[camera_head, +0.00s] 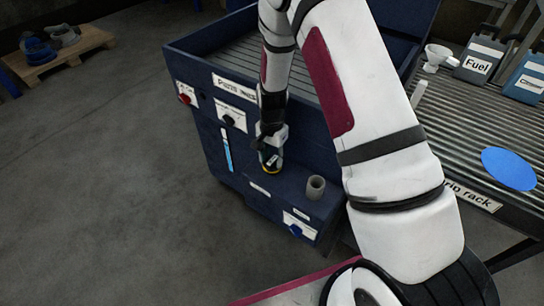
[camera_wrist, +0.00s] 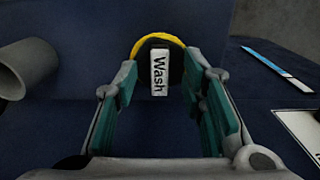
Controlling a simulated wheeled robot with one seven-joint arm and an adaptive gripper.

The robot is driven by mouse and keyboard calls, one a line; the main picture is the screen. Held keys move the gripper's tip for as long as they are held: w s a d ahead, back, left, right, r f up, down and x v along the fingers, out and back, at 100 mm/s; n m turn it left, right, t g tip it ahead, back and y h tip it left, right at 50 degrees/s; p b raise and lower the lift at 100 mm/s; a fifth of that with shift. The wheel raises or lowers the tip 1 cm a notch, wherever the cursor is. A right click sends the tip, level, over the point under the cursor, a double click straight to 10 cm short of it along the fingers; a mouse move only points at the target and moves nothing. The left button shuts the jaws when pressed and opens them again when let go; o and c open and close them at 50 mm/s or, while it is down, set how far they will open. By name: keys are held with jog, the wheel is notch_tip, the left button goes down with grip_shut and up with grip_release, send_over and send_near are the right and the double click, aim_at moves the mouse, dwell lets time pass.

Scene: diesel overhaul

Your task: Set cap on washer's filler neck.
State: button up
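The dark cap (camera_wrist: 176,70) has a raised white grip marked "Wash" and shows inside a yellow ring (camera_wrist: 153,38). In the head view the cap (camera_head: 271,159) is at the washer's (camera_head: 243,160) front ledge, directly below my gripper (camera_head: 270,143). My gripper (camera_wrist: 160,70) points down at it, with its teal-padded fingers apart on either side of the white grip. I see no clear contact. A grey open neck (camera_head: 315,187) stands uncapped on the ledge to the right; it also shows at the left of the wrist view (camera_wrist: 25,68). What lies under the cap is hidden.
The washer's ribbed basin is behind my gripper. A ribbed drip rack (camera_head: 455,140) stands to the right, with a blue disc (camera_head: 509,168), a funnel (camera_head: 438,54) and a Fuel can (camera_head: 480,63). A pallet (camera_head: 62,55) lies far left; open floor is between.

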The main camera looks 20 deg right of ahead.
notch_tip(320, 180, up, 12)
dwell(0.6)
